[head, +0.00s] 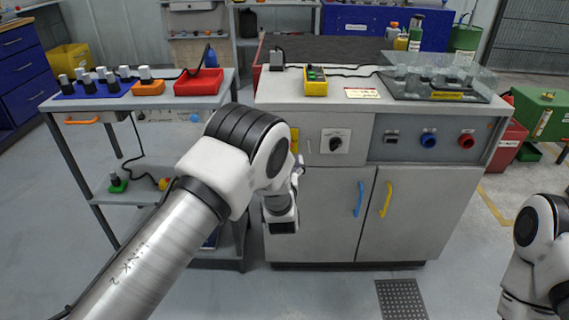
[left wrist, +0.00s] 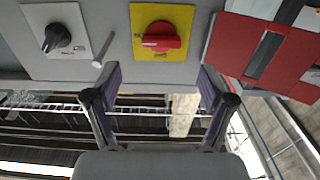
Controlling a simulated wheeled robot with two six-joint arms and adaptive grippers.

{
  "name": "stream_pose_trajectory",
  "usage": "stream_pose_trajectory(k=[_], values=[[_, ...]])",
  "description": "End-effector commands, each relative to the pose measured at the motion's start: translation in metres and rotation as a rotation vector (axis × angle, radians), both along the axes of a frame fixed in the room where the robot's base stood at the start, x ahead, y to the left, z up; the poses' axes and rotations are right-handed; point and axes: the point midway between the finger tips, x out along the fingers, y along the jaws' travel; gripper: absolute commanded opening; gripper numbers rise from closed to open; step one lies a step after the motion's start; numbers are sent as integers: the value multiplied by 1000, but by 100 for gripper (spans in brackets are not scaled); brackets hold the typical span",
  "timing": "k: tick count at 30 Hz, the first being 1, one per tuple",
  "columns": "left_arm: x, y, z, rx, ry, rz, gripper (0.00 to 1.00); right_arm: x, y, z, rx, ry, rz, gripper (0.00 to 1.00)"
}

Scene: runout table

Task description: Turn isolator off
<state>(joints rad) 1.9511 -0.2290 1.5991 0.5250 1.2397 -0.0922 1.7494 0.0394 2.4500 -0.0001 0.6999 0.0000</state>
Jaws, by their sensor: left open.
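The isolator is a red rotary handle (left wrist: 161,37) on a yellow plate (left wrist: 180,15). Its grip lies roughly crosswise in the left wrist view. In the head view only part of the yellow plate (head: 294,139) shows beside my left arm, which hides the handle. My left gripper (left wrist: 157,82) is open and empty, its two fingers apart on either side of the handle's line in the left wrist view, with the handle beyond the tips. I see no contact. My right arm shows at the lower right of the head view, but its gripper is out of frame.
A black knob on a white plate (left wrist: 57,37) sits beside the isolator, also in the head view (head: 335,141). A pale peg (left wrist: 103,48) sticks out between them. Blue (head: 428,139) and red (head: 466,140) sockets are farther right. A trolley (head: 150,101) stands left.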

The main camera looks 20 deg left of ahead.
Motion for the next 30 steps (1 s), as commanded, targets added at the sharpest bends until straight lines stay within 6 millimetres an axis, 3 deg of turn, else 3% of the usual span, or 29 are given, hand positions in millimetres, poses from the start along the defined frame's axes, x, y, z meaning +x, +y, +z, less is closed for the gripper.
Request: stream_pose_trajectory(k=[10,20,25,30], values=[[58,18,-1,-1,5,1,82,0,0,-5,0,-1,0,40],[68,21,0,1,9,-2,82,0,0,-5,0,-1,-1,40],[68,21,0,0,9,-2,26,0,0,-5,0,-1,-1,40],[68,21,0,0,9,-2,22,0,0,-5,0,-1,-1,40]])
